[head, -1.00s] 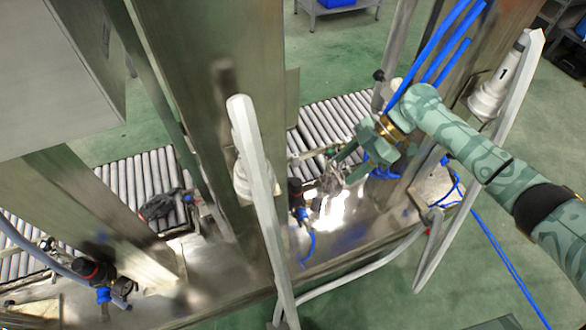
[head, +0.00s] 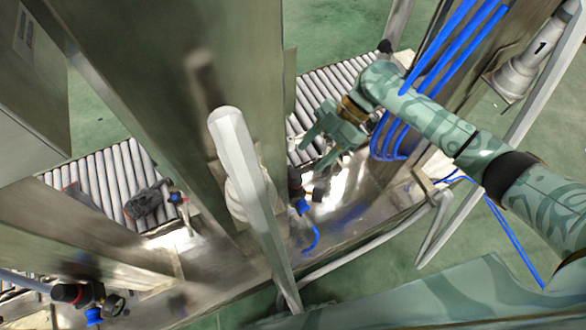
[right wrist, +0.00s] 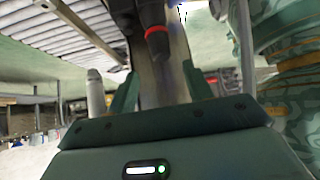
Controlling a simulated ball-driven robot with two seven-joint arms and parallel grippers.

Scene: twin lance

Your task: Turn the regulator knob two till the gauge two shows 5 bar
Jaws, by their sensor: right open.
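A regulator (head: 296,186) with a black knob, a red ring and a blue lower part stands on the metal frame. A small dark gauge (head: 318,194) sits beside it, its reading too small to tell. A second regulator (head: 80,294) with a red ring stands at lower left. I cannot tell which is number two. My right gripper (head: 316,146) is open, above and right of the middle regulator, apart from it. In the right wrist view a red-ringed dark regulator (right wrist: 156,32) shows beyond the open fingers (right wrist: 160,88). My left gripper is not in view.
A pale post (head: 240,150) and a wide metal column (head: 170,80) stand left of the middle regulator. Blue hoses (head: 385,140) hang beside my right arm. Roller conveyors (head: 115,170) lie behind. A white cone marked 1 (head: 518,72) is at upper right.

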